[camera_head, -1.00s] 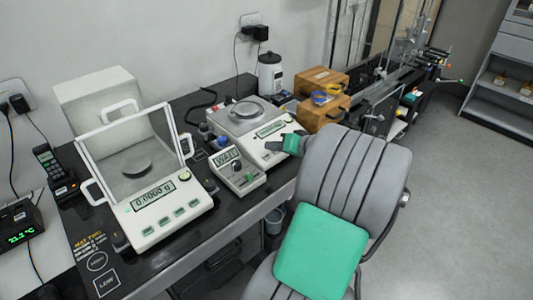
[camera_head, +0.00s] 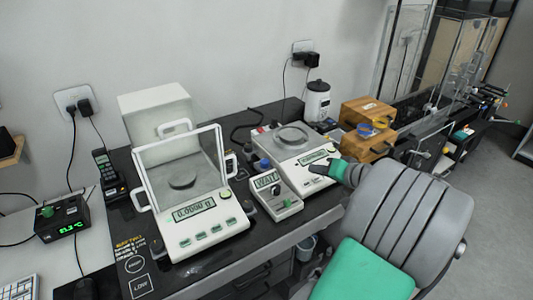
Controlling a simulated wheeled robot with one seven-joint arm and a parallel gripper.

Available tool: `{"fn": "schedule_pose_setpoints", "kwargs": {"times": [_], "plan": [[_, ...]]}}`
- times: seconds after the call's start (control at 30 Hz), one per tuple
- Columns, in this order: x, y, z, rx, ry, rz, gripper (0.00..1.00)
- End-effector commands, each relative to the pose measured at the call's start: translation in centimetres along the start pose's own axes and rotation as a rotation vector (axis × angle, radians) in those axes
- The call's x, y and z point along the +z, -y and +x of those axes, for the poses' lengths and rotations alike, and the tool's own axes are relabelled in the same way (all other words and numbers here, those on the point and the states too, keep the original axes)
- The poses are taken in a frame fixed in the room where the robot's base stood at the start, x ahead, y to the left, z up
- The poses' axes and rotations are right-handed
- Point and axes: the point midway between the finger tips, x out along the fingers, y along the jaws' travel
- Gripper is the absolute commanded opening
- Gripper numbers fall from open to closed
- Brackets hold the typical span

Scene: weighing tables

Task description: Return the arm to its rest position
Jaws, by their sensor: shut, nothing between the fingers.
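My gripper (camera_head: 320,168), with dark fingertips and a green band behind them, is at the front right corner of the open-pan balance (camera_head: 312,152). It appears shut, with nothing seen held. I cannot tell whether it touches the balance or hovers in front of it. My grey ribbed arm with a green pad fills the lower right of the view and hides the table's front edge there.
A balance with a glass draft shield (camera_head: 205,231) reads 0.0000 g on the left. A small WAIT display box (camera_head: 275,197) stands between the balances. Open floor lies at right.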

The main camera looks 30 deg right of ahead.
Motion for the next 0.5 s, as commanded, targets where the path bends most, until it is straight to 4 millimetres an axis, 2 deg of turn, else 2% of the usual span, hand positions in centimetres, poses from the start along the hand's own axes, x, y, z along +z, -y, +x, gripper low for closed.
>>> {"fn": "schedule_pose_setpoints", "kwargs": {"times": [0.07,0.17,0.27,0.3,0.37,0.5], "plan": [[0.3,1.0,0.5,0.003,0.026,-0.016,0.00],[2.1,4.6,2.4,0.028,0.132,-0.078,0.00],[5.8,10.0,4.1,0.079,0.294,-0.186,0.00],[7.7,12.1,4.3,0.105,0.359,-0.235,0.00],[10.3,15.0,4.0,0.145,0.446,-0.306,0.00],[16.0,20.2,0.9,0.239,0.605,-0.464,0.00]]}}
